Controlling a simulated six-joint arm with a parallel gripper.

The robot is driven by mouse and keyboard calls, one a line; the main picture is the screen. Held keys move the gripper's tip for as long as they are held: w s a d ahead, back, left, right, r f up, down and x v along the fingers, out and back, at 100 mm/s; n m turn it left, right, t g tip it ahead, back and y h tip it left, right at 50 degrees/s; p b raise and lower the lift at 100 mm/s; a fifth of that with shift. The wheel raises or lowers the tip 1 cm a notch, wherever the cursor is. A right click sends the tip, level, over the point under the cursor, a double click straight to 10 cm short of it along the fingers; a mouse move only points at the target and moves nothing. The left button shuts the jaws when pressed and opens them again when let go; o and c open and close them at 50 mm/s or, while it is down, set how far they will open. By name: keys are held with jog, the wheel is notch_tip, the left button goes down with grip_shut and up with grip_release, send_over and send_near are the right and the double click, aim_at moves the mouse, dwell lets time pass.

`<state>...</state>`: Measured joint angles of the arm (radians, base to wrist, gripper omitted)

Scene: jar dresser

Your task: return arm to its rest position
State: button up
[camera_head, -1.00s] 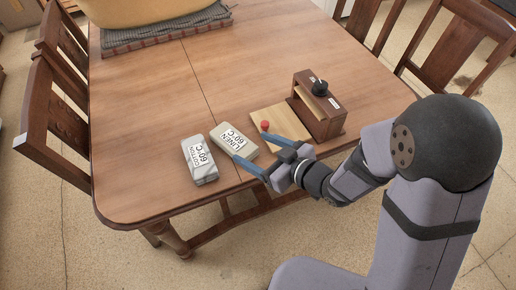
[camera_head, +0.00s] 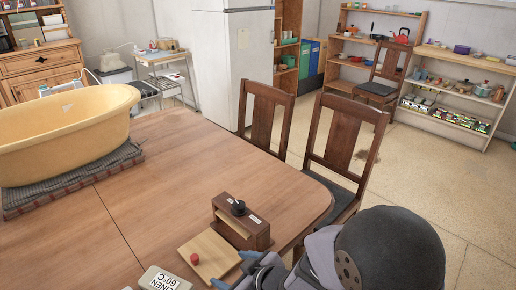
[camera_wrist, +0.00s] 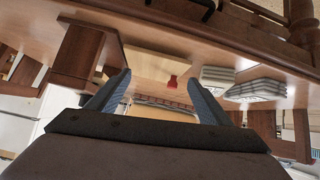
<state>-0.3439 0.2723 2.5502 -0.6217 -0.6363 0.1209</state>
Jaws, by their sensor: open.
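My gripper (camera_head: 230,269) is at the bottom edge of the head view, beside the near side of the table (camera_head: 160,215). Its blue fingers are spread with nothing between them, as the wrist view shows (camera_wrist: 159,80). The rest of my arm is partly cut off at the lower right of the head view. A light wooden board with a red knob (camera_head: 195,258) lies just beyond the fingers, next to a dark wooden box with a black knob (camera_head: 239,208). The gripper appears apart from both.
A bundle labelled LINEN 60°C (camera_head: 163,281) is left of the gripper, cut by the frame. A yellow tub (camera_head: 65,125) stands on a dark grey mat at the table's far left. Wooden chairs (camera_head: 340,140) stand along the right side. The table's middle is clear.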

jog(key=s+d+r+m+g+h+p, duration=0.1)
jog(key=d+r+m+h+p, duration=0.15)
jog(key=d, duration=0.65)
jog(key=s+d+r+m+g+h+p, duration=0.1)
jog(key=d+r+m+h+p, duration=0.2)
jog(key=d, duration=0.5)
jog(key=s+d+r+m+g+h+p, duration=0.1)
jog(key=s+d+r+m+g+p, duration=0.1)
jog(key=s, duration=0.4)
jog(key=s+d+r+m+g+h+p, duration=0.1)
jog(key=s+d+r+m+g, duration=0.1)
jog(key=s, duration=0.4)
jog(key=shift+s+d+r+m+g+p, duration=0.35)
jog(key=shift+s+d+m+g+p, duration=0.1)
jog(key=shift+d+g, duration=0.2)
